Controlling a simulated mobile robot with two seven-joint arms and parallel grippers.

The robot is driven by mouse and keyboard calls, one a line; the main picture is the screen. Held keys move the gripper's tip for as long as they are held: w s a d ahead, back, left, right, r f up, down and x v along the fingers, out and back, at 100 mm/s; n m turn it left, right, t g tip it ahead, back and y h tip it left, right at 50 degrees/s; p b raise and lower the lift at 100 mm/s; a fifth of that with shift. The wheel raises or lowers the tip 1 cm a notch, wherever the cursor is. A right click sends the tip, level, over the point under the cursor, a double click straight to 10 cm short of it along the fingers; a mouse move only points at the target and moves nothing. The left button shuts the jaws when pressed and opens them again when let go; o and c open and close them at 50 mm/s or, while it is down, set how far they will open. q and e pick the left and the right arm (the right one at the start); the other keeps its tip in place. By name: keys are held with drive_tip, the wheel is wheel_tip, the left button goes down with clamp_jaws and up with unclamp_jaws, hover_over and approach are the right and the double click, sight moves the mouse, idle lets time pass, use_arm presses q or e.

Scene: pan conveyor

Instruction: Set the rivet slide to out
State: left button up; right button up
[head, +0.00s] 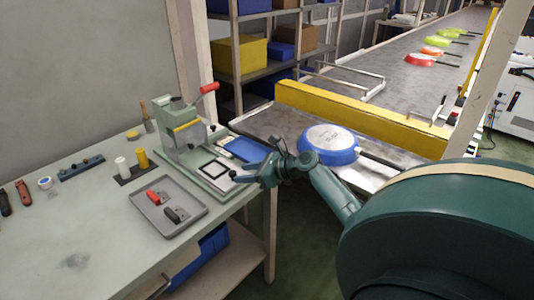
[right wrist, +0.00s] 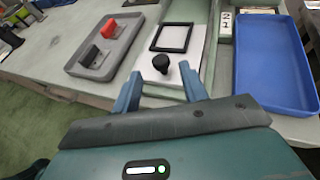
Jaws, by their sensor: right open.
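The rivet slide is a white plate (head: 222,182) with a black square frame, on the base of a green press (head: 183,130) with a red lever handle. In the right wrist view the slide (right wrist: 183,15) has a black round knob (right wrist: 160,63) at its near end. My right gripper (right wrist: 160,88) is open. Its two blue fingers straddle the near end of the slide, with the knob just beyond and between the tips; contact is not clear. In the head view the right gripper (head: 243,178) is at the table's right edge. My left gripper is not in view.
A grey tray (head: 178,219) with red and black parts sits left of the slide. A blue tray (right wrist: 270,60) lies to its right. A blue pan (head: 329,145) is on the conveyor (head: 290,122) behind my right arm. Clear floor lies before the table's right edge.

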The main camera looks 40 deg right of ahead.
drive_tip(key=v, duration=1.1)
drive_tip(key=shift+f, duration=0.2)
drive_tip(key=s+a+f+n+g+h, duration=0.2)
drive_tip(key=s+a+f+n, duration=0.2)
drive_tip(key=a+f+n, duration=0.45)
drive_tip(key=s+a+f+n+g+h, duration=0.1)
drive_tip(key=s+a+f+n, duration=0.4)
drive_tip(key=a+f+n, duration=0.35)
drive_tip(key=s+a+r+n, duration=0.1)
drive_tip(key=s+a+n, duration=0.1)
drive_tip(key=a+n, duration=0.3)
drive_tip(key=s+a+r+n+t+p, duration=0.1)
drive_tip(key=s+a+n, duration=0.1)
drive_tip(key=a+n, duration=0.3)
drive_tip(key=s+a+r+n, duration=0.1)
drive_tip(key=s+a+n, duration=0.1)
drive_tip(key=a+n, duration=0.4)
drive_tip(key=shift+s+n+t, duration=0.25)
drive_tip(key=shift+n+t, duration=0.05)
